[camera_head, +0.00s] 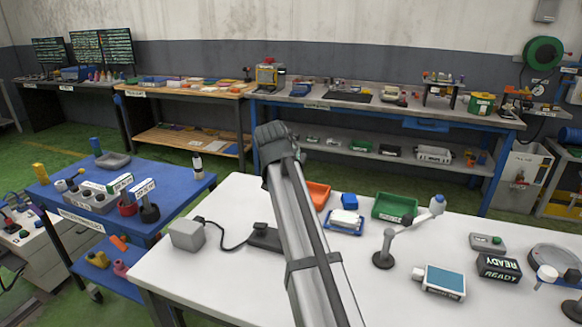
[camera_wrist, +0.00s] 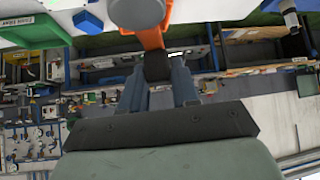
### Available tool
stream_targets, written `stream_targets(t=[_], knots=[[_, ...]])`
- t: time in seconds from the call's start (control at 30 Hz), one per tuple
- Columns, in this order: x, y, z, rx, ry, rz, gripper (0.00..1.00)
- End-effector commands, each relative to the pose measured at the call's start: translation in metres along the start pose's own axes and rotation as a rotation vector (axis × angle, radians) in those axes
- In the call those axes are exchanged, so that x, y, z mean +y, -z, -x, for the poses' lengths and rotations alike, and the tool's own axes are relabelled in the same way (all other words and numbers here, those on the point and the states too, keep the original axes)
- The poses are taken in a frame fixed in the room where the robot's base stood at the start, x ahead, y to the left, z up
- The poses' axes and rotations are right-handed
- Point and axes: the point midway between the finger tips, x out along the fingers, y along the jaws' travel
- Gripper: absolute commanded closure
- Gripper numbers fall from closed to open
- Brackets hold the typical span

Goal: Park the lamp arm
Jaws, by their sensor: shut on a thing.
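In the wrist view, my gripper (camera_wrist: 157,75) has its two grey-blue fingers closed on a dark block (camera_wrist: 156,66). An orange bar (camera_wrist: 152,38) rises from that block, beside a grey round part (camera_wrist: 138,12). I cannot tell for sure whether these belong to the lamp arm. In the head view, my own grey arm link crosses the middle of the white table and my fingers do not show. A small jointed stand (camera_head: 386,243) with a pale arm and blue-tipped head stands upright right of my link. A black base (camera_head: 265,237) is partly hidden behind my link.
A grey box (camera_head: 187,235) is cabled to the black base. An orange tray (camera_head: 318,195), a green tray (camera_head: 394,207), a teal-topped block (camera_head: 444,279), a READY sign (camera_head: 499,267) and a round device (camera_head: 555,260) occupy the white table (camera_head: 215,285). Its front left is clear.

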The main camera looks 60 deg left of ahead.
Motion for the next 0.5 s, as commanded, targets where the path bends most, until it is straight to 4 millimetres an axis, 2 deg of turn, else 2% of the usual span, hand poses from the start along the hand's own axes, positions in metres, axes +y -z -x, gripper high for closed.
stream_targets(t=[0.5], knots=[[-0.027, -0.004, 0.004, 0.0, 0.313, 0.311, 1.0]])
